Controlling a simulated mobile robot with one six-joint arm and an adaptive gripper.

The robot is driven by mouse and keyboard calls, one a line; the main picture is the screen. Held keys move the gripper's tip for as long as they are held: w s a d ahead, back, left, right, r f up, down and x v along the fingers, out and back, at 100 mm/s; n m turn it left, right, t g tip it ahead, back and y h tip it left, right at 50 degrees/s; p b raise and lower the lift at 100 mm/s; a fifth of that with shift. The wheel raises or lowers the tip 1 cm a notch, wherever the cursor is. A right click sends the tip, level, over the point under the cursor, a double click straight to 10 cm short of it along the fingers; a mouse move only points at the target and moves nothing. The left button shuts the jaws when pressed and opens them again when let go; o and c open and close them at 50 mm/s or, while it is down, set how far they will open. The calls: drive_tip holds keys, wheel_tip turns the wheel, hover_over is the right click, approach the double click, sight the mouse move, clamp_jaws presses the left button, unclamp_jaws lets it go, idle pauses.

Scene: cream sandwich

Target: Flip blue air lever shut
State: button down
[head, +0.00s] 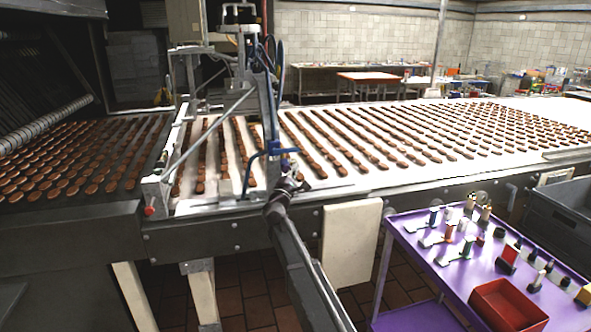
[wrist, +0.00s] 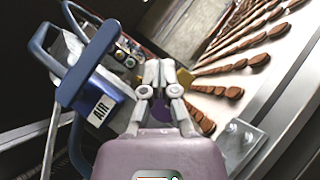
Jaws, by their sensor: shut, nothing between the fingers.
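The blue air lever (wrist: 88,65) shows in the upper left of the wrist view as a thick bar running slantwise. Below it is a blue body with a white "AIR" label (wrist: 101,108). Curved blue tubing shows around it. My gripper (wrist: 160,68) is shut and empty, its pale fingertips together to the right of the lever, with a visible gap in the picture. In the head view, blue parts of the lever fitting (head: 282,151) show at the conveyor's near edge, just above the end of my arm. The fingertips are hard to make out there.
A conveyor (head: 335,192) with rows of brown biscuits runs across behind. A metal machine frame (head: 215,128) stands over it beside the lever. A purple cart (head: 440,275) with a red bin (head: 507,304) and small parts stands at right. A dark crate (head: 562,212) is beyond it.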

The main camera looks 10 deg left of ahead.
drive_tip(key=s+d+f+b, duration=0.2)
drive_tip(key=s+f+b, duration=0.4)
drive_tip(key=f+b, duration=0.1)
drive_tip(key=shift+s+d+f, duration=0.25)
drive_tip(key=shift+d+f, duration=0.05)
drive_tip(key=shift+d, duration=0.1)
idle(0.4)
drive_tip(key=s+d+f+m+g+h, duration=0.2)
drive_tip(key=s+d+f+m+g, duration=0.25)
drive_tip(key=d, duration=0.45)
drive_tip(key=s+d+f+m+g+h, duration=0.1)
drive_tip(key=s+d+f+m+g, duration=0.3)
drive_tip(key=d, duration=0.5)
drive_tip(key=s+d+f+m+g+h, duration=0.25)
drive_tip(key=d+f+m+g, duration=0.3)
drive_tip(key=d, duration=0.35)
drive_tip(key=s+d+f+m+g+y, duration=0.45)
drive_tip(key=s+f, duration=0.35)
drive_tip(key=s, duration=0.3)
drive_tip(key=s+a+f+m+g+y, duration=0.1)
drive_tip(key=s+a+f+g+y, duration=0.15)
drive_tip(key=s, duration=0.35)
drive_tip(key=s+a+f+m+g+y, duration=0.1)
drive_tip(key=s+f+y, duration=0.1)
drive_tip(key=s+y, duration=0.3)
wheel_tip(320, 180, up, 18)
drive_tip(key=s+p, duration=0.1)
drive_tip(key=p, duration=1.7)
drive_tip(key=shift+s+r+p, duration=0.15)
drive_tip(key=shift+p, duration=0.2)
